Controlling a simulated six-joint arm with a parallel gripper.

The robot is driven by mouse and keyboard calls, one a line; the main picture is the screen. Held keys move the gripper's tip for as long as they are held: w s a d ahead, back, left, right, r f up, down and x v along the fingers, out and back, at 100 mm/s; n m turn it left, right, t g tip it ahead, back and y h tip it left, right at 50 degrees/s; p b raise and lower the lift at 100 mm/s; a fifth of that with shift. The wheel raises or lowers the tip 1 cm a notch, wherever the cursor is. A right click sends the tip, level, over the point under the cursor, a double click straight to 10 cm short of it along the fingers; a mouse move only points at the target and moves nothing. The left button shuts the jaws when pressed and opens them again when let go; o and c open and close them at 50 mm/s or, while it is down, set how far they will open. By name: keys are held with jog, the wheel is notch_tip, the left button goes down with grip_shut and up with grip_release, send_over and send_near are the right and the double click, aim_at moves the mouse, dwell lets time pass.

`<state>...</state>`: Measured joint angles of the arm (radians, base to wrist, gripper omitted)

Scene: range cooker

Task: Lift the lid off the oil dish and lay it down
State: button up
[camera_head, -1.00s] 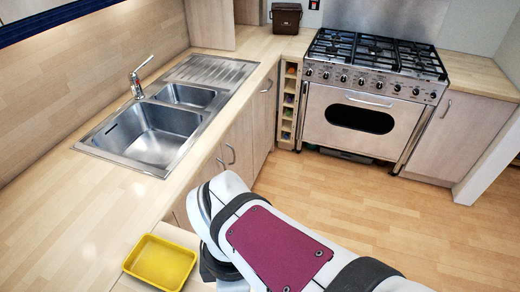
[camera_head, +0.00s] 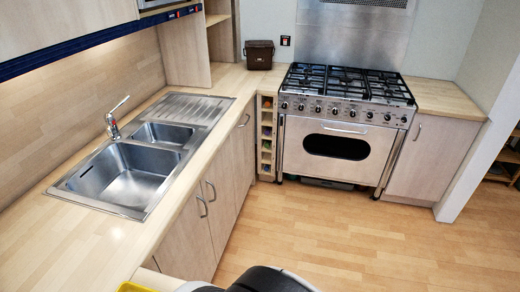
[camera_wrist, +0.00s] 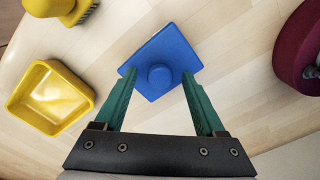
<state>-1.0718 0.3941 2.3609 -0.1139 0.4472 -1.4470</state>
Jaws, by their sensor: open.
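In the wrist view a blue square lid (camera_wrist: 178,52) with a round knob (camera_wrist: 160,76) lies on a pale wooden surface. Whatever is under the lid is hidden, so I cannot tell the dish itself from it. My gripper (camera_wrist: 160,75) is open, its two green fingers pointing towards the near part of the lid, one on either side of the knob as seen from here. I cannot tell the height of the fingertips above the lid. In the head view neither the lid nor my gripper shows.
A yellow tray (camera_wrist: 76,78) stands left of the lid, with a yellow-handled brush (camera_wrist: 65,10) above it. A dark red object (camera_wrist: 298,50) is at the right. The head view shows a sink (camera_head: 125,177), a cooker (camera_head: 340,130) and mostly clear worktop.

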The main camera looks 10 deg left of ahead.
grip_shut()
jog(key=shift+r, duration=0.1)
dwell(0.3)
jog(key=shift+r, duration=0.2)
notch_tip(320, 180, up, 4)
jog(key=shift+w+f, duration=0.1)
jog(key=w+d+r, duration=0.5)
jog(key=d+r, duration=0.1)
jog(key=d, duration=0.3)
jog(key=w+d+f+n, duration=0.2)
jog(key=w+d+n, duration=0.1)
jog(key=w+d, duration=0.55)
jog(key=shift+n, duration=0.5)
jog(key=a+f, duration=0.2)
jog(key=a, duration=0.1)
jog(key=a+f, duration=0.2)
jog(key=a, duration=0.1)
jog(key=s+a+f, duration=0.1)
jog(key=a+f, duration=0.2)
jog(key=shift+a, duration=0.4)
jog(key=f, duration=0.4)
jog(key=shift+a, duration=0.2)
